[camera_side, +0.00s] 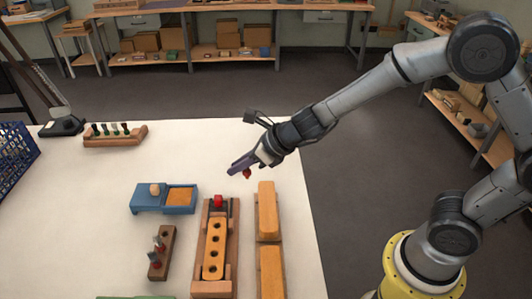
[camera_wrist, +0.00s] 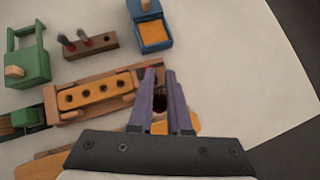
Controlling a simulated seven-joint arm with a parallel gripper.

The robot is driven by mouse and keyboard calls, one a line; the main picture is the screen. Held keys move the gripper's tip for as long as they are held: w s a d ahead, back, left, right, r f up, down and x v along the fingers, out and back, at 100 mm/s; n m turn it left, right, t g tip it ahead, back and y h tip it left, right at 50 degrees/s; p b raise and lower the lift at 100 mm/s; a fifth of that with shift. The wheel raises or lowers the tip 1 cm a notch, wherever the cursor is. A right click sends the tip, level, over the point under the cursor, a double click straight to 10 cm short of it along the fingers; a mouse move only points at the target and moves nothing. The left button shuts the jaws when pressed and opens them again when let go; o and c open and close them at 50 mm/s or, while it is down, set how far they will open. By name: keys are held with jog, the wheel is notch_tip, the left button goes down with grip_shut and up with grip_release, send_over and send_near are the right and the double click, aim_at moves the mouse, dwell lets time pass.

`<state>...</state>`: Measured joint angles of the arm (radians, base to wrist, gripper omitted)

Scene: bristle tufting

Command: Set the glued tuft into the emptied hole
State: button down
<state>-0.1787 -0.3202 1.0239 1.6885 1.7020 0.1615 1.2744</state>
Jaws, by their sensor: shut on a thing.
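My gripper (camera_side: 243,166) has purple fingers and hangs above the table, past the far end of the wooden fixture and to its right. It is shut on a small tuft with a red part (camera_side: 247,174) showing below the fingers. In the wrist view my gripper (camera_wrist: 161,82) shows a dark, reddish thing between its fingers; its details are unclear. The orange-yellow brush block (camera_side: 213,248) lies in the wooden fixture (camera_side: 212,288) with several dark open holes along it. The block also shows in the wrist view (camera_wrist: 96,94). The tuft is apart from the block.
A red part (camera_side: 218,201) stands at the fixture's far end. A blue box with an orange pad (camera_side: 181,197) and a small brown rack with grey-red pieces (camera_side: 166,238) are to the left. Yellow-orange blocks (camera_side: 268,222) lie right of the fixture. A rack of tufts (camera_side: 115,139) stands farther back.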

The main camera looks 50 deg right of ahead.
jog(key=s+a+f+n+g+y, duration=0.1)
jog(key=a+n, duration=0.1)
jog(key=a, duration=0.4)
jog(key=s+a+f+n+y, duration=0.1)
jog(key=a, duration=0.4)
jog(key=n, duration=0.1)
send_over(206, 254)
jog(key=f, duration=0.1)
jog(key=shift+g+y, duration=0.4)
jog(key=shift+f, duration=3.55)
jog(key=shift+f, duration=0.9)
jog(key=shift+c, duration=1.9)
grip_release()
jog(key=shift+r, duration=3.5)
